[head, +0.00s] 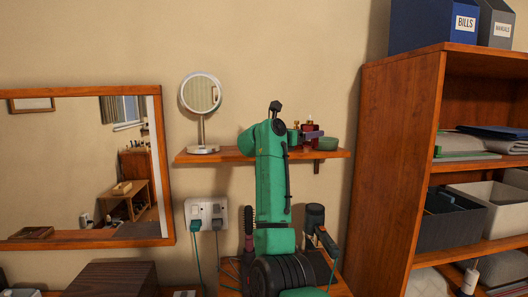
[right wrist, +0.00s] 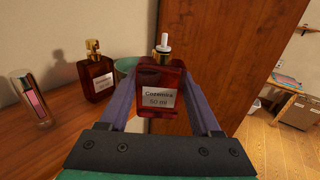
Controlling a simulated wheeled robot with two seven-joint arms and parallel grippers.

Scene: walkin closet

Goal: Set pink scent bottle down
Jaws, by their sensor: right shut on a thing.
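My right gripper (right wrist: 157,100) is shut on the scent bottle (right wrist: 161,78), a deep pink-red glass bottle with a gold collar, white pump and pale label. The bottle is upright between the purple fingers in the right wrist view. In the head view the bottle (head: 311,127) shows at the right part of the wall shelf (head: 228,157), partly hidden by my right gripper (head: 313,135). Its base is hidden, so I cannot tell whether it touches the shelf. My left gripper is not in view.
A second red bottle (right wrist: 98,77) with a gold cap and a slim pink tube (right wrist: 32,98) stand on the shelf. A green bowl (head: 328,143) stands close behind the held bottle. A round mirror (head: 201,95) stands at the shelf's left. A wooden cabinet (head: 395,150) rises at right.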

